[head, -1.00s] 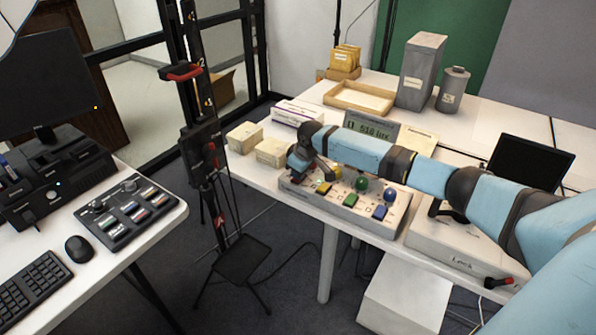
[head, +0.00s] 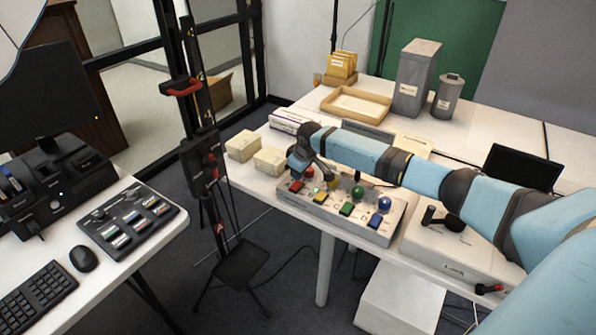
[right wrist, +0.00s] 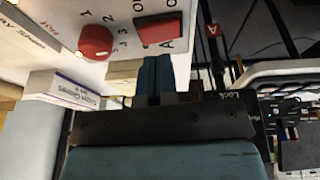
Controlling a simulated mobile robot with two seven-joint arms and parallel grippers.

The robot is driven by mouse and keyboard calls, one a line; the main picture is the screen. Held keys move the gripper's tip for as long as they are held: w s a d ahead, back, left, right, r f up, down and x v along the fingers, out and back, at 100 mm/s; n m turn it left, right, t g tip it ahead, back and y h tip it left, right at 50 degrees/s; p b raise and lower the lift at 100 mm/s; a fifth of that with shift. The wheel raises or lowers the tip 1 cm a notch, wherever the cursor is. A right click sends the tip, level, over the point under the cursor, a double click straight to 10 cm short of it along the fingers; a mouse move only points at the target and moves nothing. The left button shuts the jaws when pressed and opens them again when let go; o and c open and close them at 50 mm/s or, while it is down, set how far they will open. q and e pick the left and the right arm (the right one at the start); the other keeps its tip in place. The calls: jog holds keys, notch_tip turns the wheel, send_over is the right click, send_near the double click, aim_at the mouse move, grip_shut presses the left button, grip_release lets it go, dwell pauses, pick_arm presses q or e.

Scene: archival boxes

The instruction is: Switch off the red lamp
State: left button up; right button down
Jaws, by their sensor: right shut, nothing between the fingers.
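A control box (head: 338,214) on the right-hand table carries square coloured buttons and round coloured domes. Its red square button (head: 297,186) is at the left end, with a red dome (head: 308,173) behind it. The right wrist view also shows the red square button (right wrist: 158,28) and the red dome (right wrist: 95,42) close by. My right gripper (head: 327,178) is shut and empty, just above the left part of the box. Its fingers (right wrist: 160,78) point toward the red controls; I cannot tell whether they touch anything. My left gripper is not in view.
Yellow (head: 319,197), green (head: 346,209) and blue (head: 375,219) square buttons continue along the box. Cream boxes (head: 270,160) stand to its left. A display (head: 368,130) behind is partly hidden by my arm. A black stand (head: 205,165) rises left of the table.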

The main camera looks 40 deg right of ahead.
aim_at(301, 196)
jog(key=a+v, duration=0.1)
jog(key=v, duration=1)
jog(key=shift+s+a+p, duration=0.3)
jog(key=shift+a+p, duration=0.05)
jog(key=shift+a, duration=0.05)
